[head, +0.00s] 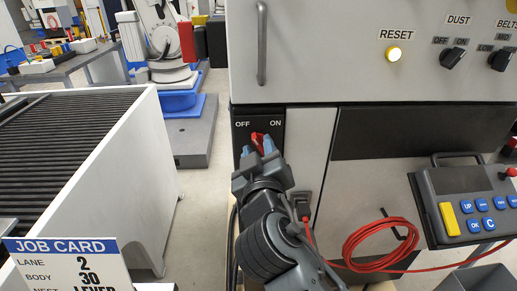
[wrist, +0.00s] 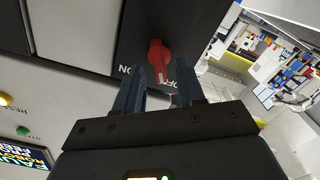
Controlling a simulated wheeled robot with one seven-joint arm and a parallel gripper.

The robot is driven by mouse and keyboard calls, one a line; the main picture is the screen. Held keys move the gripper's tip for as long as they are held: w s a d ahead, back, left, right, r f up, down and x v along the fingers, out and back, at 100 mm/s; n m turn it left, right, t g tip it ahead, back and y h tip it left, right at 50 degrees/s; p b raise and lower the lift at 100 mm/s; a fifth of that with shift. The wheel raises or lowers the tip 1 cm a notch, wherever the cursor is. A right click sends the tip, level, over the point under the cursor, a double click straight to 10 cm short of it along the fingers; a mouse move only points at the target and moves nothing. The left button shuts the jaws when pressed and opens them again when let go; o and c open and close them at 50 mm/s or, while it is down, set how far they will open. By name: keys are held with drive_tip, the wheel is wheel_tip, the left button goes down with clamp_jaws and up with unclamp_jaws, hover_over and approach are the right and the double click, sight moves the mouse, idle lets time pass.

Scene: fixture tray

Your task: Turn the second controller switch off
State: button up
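A red rotary switch (head: 257,138) sits on a black panel (head: 277,113) marked OFF on the left and ON on the right. In the wrist view the red switch (wrist: 160,55) has a white mark at its end, close to the OFF lettering; its exact setting is hard to tell. My gripper (head: 257,151) is in front of the switch. Its two blue fingers are apart, one to each side of the red handle in the wrist view (wrist: 161,76). Nothing is held between them. Whether the fingertips touch the switch cannot be told.
Above are a lit RESET button (head: 394,53) and DUST (head: 453,59) and BELTS (head: 501,59) knobs. A pendant (head: 465,200) and coiled red cable (head: 375,238) are at right. A roller conveyor (head: 150,170) and job card (head: 70,262) are at left. Floor shows between conveyor and cabinet.

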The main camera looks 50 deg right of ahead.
drive_tip(key=b+v, duration=0.1)
drive_tip(key=v, duration=0.5)
drive_tip(key=shift+s+a, duration=0.2)
drive_tip(key=s+a+f+n+t+y, duration=0.1)
drive_tip(key=s+a+f+n+y, duration=0.25)
drive_tip(key=s+f+y, duration=0.2)
drive_tip(key=s+a+f+n+y, duration=0.2)
drive_tip(key=s+a+f+y, duration=0.2)
drive_tip(key=f, duration=0.3)
drive_tip(key=s+a+r+m+t+y, duration=0.1)
drive_tip(key=s+r+m+y, duration=0.1)
drive_tip(key=s, duration=1.4)
drive_tip(key=shift+a+m+y, duration=0.2)
drive_tip(key=shift+m+y, duration=0.15)
drive_tip(key=shift+y, duration=0.3)
